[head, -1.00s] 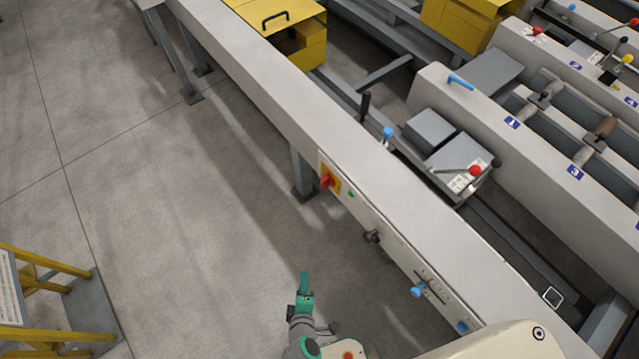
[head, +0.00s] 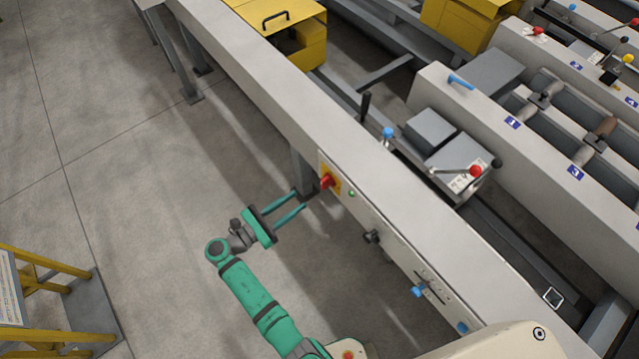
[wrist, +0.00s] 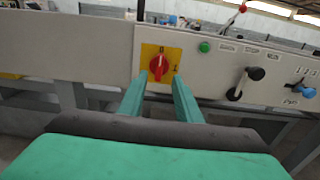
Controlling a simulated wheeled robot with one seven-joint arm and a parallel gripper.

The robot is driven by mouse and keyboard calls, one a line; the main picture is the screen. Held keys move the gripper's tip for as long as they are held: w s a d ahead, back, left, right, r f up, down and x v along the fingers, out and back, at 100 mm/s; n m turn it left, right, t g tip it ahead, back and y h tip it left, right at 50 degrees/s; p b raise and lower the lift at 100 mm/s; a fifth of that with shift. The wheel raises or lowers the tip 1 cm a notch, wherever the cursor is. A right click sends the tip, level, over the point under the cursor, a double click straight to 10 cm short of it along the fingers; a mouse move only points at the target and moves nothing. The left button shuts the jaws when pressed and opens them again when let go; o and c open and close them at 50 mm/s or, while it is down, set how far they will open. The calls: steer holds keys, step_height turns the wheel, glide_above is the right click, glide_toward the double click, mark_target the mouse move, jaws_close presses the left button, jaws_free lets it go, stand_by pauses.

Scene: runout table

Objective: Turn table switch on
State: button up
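The table switch is a red rotary knob (wrist: 158,66) on a yellow plate (wrist: 150,54), set in the side panel of the long pale table (head: 265,85). The red knob also shows in the head view (head: 326,182). In the wrist view the knob stands roughly upright, slightly tilted, with a mark to its right. My gripper (head: 302,201) is green, with two long fingers spread apart and empty. Its fingers point at the switch, and in the wrist view the fingertips (wrist: 157,84) sit just below and to either side of the knob. I see no clear contact.
A green button (wrist: 204,47) sits right of the switch. A black-knobbed lever (wrist: 243,84) and blue knobs (head: 417,291) stick out farther along the panel. A table leg (head: 303,170) stands below the switch.

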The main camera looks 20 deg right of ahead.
mark_target(322, 183)
steer(key=x, duration=1)
steer(key=shift+w+d+r, duration=0.2)
steer(key=shift+d, duration=0.15)
jaws_close()
